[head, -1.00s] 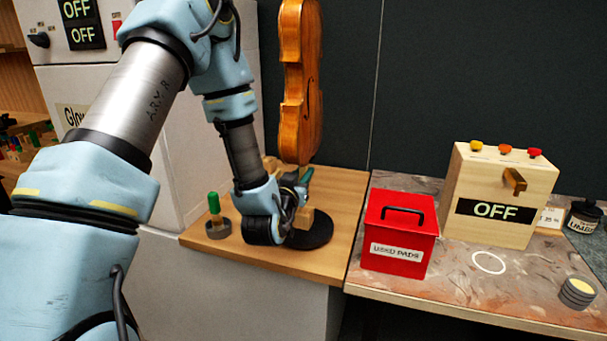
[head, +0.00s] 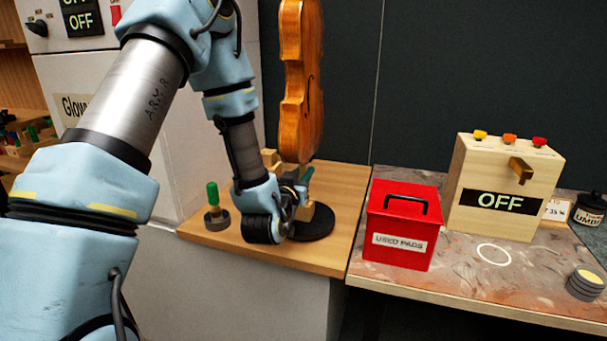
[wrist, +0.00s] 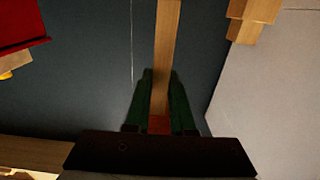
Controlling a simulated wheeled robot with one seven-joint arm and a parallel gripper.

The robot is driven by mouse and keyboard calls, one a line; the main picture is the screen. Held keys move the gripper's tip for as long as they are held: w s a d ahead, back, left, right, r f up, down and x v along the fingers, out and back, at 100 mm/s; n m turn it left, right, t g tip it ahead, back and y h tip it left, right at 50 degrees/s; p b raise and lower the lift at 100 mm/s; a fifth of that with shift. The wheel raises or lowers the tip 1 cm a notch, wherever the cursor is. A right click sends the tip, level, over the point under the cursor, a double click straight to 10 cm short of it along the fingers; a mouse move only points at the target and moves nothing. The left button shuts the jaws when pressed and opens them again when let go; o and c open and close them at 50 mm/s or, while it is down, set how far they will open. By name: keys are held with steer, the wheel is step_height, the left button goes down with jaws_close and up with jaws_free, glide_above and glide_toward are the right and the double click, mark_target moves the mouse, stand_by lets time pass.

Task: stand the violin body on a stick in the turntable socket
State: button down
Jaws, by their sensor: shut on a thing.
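The violin body (head: 300,85), orange-brown, hangs upright above the bench with its top cut off by the frame. My gripper (head: 302,183) is just below it, low over the bench. In the wrist view, my gripper (wrist: 160,98) is shut on a pale wooden stick (wrist: 166,45) between its green fingers. The join between stick and violin is not clearly seen. The turntable (head: 318,226) is a black disc on the bench below my gripper. The socket opening and the stick's lower end cannot be made out.
A green-topped peg in a dark round base (head: 217,217) stands left of my wrist. A red used-pads box (head: 398,250) and a wooden switch box reading OFF (head: 512,220) stand to the right. A wooden piece (head: 270,158) is behind my wrist.

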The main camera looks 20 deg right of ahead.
steer(key=shift+f+b, duration=2.2)
steer(key=shift+b, duration=0.1)
steer(key=c, duration=0.7)
jaws_free()
steer(key=shift+f, duration=0.1)
